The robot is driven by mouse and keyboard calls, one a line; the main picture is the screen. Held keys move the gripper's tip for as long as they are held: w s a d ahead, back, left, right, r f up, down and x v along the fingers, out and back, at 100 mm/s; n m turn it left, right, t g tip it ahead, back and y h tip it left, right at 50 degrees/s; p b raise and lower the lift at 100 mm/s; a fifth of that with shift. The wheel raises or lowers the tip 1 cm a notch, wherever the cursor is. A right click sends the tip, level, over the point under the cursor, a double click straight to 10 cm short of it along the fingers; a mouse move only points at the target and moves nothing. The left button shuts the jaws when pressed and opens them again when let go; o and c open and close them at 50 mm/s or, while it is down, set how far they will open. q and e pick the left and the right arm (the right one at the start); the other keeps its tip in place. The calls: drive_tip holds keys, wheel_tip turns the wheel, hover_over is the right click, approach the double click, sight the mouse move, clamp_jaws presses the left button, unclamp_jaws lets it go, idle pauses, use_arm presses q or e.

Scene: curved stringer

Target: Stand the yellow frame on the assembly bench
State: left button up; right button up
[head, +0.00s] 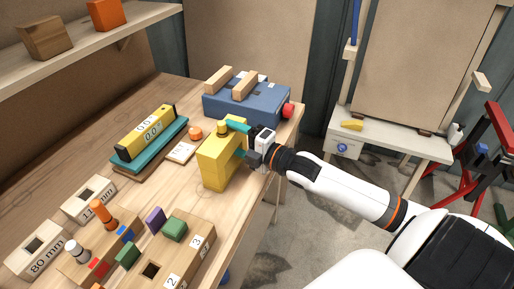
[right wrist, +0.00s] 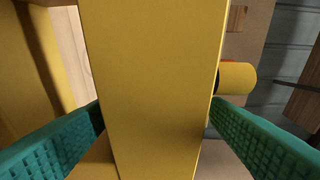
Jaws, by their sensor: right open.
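The yellow frame (head: 212,168) stands upright on the wooden assembly bench (head: 190,205), near its right edge. A small yellow knob (head: 222,127) shows at its top. My right gripper (head: 240,140) is at the frame's right side, with its teal fingers apart. In the right wrist view the frame (right wrist: 155,80) fills the middle, and the open fingers of the gripper (right wrist: 157,118) lie on either side of one of its bars. I cannot tell whether the fingers touch it. The frame's lower right side is partly hidden. My left gripper is not in view.
A blue toolbox (head: 240,108) with wooden blocks on it stands behind the frame. A yellow level (head: 146,131) on a teal base, an orange knob (head: 195,133) and a white card (head: 181,152) lie to the left. Wooden peg blocks (head: 178,262) fill the front. Bare bench lies between.

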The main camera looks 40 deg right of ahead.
drive_tip(key=v, duration=0.8)
drive_tip(key=shift+s+r, duration=0.1)
drive_tip(key=shift+s, duration=0.05)
drive_tip(key=shift+d, duration=0.1)
